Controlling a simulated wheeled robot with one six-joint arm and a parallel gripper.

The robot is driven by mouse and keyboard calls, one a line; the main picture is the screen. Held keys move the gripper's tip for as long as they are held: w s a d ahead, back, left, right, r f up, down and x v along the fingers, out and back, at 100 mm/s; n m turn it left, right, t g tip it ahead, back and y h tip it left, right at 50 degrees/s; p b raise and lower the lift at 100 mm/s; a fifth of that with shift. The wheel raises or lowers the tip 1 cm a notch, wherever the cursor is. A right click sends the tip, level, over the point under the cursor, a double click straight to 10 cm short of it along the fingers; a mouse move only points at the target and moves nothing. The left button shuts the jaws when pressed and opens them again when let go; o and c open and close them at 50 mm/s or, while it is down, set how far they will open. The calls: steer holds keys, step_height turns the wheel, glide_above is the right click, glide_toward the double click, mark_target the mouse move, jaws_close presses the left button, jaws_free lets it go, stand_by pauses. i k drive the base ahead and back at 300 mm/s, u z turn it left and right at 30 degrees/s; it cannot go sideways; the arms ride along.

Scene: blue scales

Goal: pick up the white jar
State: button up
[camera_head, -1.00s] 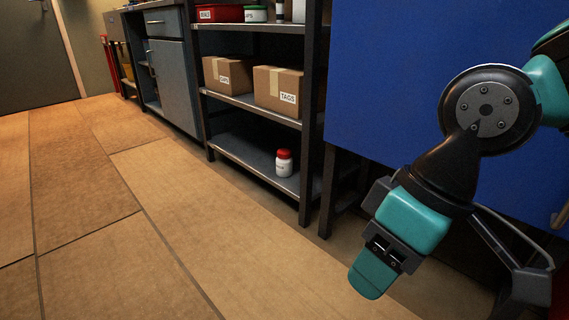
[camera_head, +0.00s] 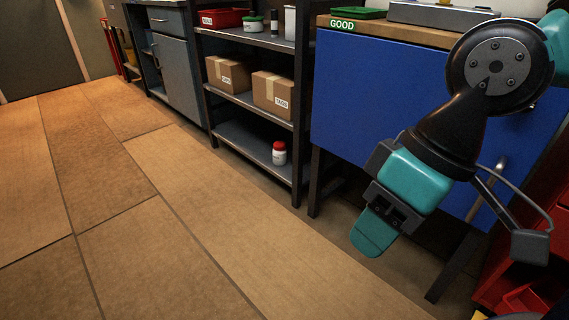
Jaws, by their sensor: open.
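The white jar (camera_head: 279,157) has a red lid and stands upright on the bottom shelf of the dark shelving rack (camera_head: 298,140), near its right end. A label on it is too small to read. My gripper (camera_head: 372,235) hangs to the right of the jar and lower in the picture, in front of the blue cabinet. It is apart from the jar and holds nothing that I can see. One teal finger shows; the other is hidden.
Two cardboard boxes (camera_head: 272,95) sit on the middle shelf above the jar. A red bin (camera_head: 223,18) and containers are on top. A blue cabinet (camera_head: 365,95) stands right of the rack, with red drawers (camera_head: 547,230) at far right. The wooden floor (camera_head: 190,210) in front is clear.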

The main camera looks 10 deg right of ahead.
mark_target(279, 156)
steer(key=u, duration=1.1)
steer(key=i, duration=1.55)
steer(key=z, duration=0.7)
steer(key=i, duration=0.55)
steer(key=z, duration=0.55)
